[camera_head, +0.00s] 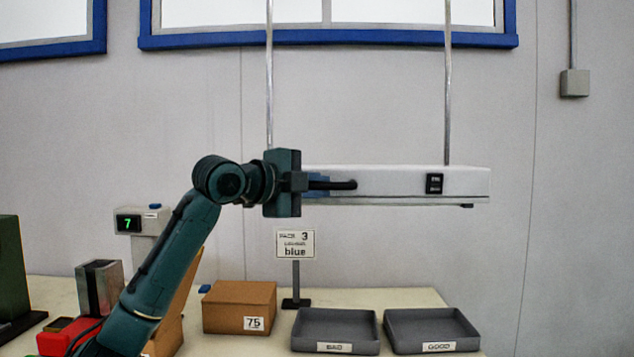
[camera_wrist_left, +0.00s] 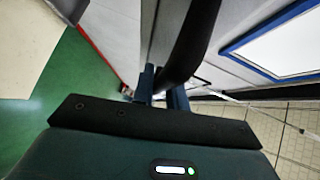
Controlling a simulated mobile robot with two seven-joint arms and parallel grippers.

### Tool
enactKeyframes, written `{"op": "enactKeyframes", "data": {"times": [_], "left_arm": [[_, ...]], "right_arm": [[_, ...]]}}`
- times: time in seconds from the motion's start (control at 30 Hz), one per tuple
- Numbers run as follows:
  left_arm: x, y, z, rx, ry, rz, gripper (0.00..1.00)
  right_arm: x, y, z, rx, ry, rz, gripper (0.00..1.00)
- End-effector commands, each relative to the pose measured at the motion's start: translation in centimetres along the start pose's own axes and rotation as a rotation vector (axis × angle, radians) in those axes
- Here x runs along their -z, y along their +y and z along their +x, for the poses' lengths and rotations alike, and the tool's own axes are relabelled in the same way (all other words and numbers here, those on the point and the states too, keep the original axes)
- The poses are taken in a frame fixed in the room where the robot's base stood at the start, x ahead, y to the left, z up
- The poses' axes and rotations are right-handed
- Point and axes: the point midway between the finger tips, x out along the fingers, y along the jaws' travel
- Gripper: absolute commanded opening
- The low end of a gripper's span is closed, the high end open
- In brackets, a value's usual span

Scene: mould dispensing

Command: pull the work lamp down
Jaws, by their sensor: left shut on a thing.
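The work lamp (camera_head: 400,182) is a long white bar hung level from two thin metal rods above the table. A dark handle (camera_head: 345,184) shows on its front, toward its left end. My left gripper (camera_head: 318,182) reaches in from the left and is shut on this handle. In the left wrist view the dark handle (camera_wrist_left: 190,45) runs up from between the gripper fingers (camera_wrist_left: 163,92). My right gripper is in neither view.
Below the lamp stand a sign reading "blue" (camera_head: 296,244), a cardboard box marked 75 (camera_head: 235,308), and two grey trays labelled BAD (camera_head: 336,348) and GOOD (camera_head: 438,346). A display showing 7 (camera_head: 130,223) stands at the left. Space between lamp and trays is mostly clear.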

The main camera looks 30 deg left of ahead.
Motion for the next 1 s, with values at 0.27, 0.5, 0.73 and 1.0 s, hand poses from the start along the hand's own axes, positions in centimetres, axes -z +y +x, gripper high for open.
{"op": "enactKeyframes", "data": {"times": [0.27, 0.5, 0.73, 1.0], "left_arm": [[0.1, 1.0, 0.4, -0.027, 0.002, -0.002, 0.0], [0.1, 0.9, 0.4, -0.023, 0.002, -0.002, 0.32], [0.1, 0.6, 0.2, -0.016, 0.001, -0.001, 0.36], [-0.1, 0.6, -1.9, -0.013, -0.002, 0.001, 0.36]], "right_arm": [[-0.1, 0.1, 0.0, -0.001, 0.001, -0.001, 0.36], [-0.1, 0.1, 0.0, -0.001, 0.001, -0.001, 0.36], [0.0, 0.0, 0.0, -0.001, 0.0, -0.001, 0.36], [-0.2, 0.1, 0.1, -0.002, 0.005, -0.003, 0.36]]}}
